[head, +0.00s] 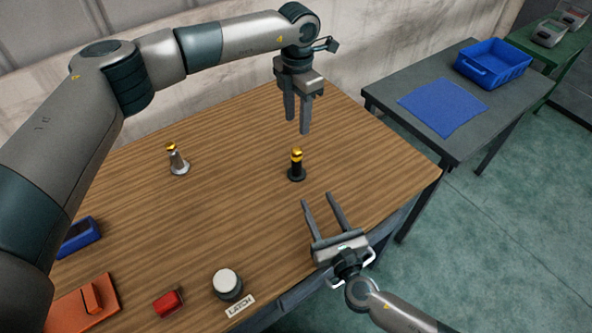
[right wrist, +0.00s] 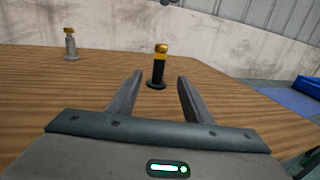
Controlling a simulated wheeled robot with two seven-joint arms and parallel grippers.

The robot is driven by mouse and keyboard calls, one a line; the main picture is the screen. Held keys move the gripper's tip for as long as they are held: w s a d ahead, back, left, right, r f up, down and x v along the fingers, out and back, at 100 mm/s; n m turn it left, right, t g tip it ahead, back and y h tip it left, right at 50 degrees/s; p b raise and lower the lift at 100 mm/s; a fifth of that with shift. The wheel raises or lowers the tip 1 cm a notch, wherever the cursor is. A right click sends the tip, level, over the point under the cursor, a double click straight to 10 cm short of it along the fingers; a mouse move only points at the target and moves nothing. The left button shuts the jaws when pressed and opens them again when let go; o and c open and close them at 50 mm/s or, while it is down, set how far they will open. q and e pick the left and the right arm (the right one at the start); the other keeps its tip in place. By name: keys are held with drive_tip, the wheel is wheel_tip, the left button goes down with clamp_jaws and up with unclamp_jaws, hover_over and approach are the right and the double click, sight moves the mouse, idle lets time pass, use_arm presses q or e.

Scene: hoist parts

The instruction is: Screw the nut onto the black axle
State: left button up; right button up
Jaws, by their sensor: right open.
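The black axle (head: 297,168) stands upright on a round dark base on the wooden table, and it also shows in the right wrist view (right wrist: 158,71). It has a yellow band near its top. A gold nut-like piece (head: 297,152) sits at its top, also in the right wrist view (right wrist: 161,48); how far it is threaded I cannot tell. My left gripper (head: 297,125) is open and empty above the axle, fingers pointing down. My right gripper (head: 316,197) is open and empty, in front of the axle and apart from it; its fingers show in the right wrist view (right wrist: 159,76).
A grey post (head: 178,161) with a gold top stands at the left. A white-topped button (head: 227,283) by a LATCH label, a red block (head: 168,302), an orange piece (head: 82,309) and a blue container (head: 79,237) lie nearer. A side table holds a blue cloth (head: 442,106) and blue bin (head: 493,62).

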sight(299, 167)
use_arm(q)
drive_tip(key=f, duration=0.1)
drive_tip(key=b, duration=0.1)
drive_tip(key=f, duration=0.1)
drive_tip(key=shift+w+a+f+b, duration=0.1)
drive_tip(key=shift+w+f+b, duration=0.15)
drive_tip(key=shift+f+b, duration=0.1)
use_arm(e)
drive_tip(key=f, duration=0.2)
drive_tip(key=shift+w+f, duration=0.2)
drive_tip(key=shift+f, duration=0.15)
use_arm(q)
drive_tip(key=shift+s+r, duration=0.15)
use_arm(e)
drive_tip(key=shift+s+r, duration=0.1)
drive_tip(key=x, duration=1.7)
drive_tip(key=shift+w+a, duration=0.1)
drive_tip(key=shift+w, duration=0.15)
clamp_jaws()
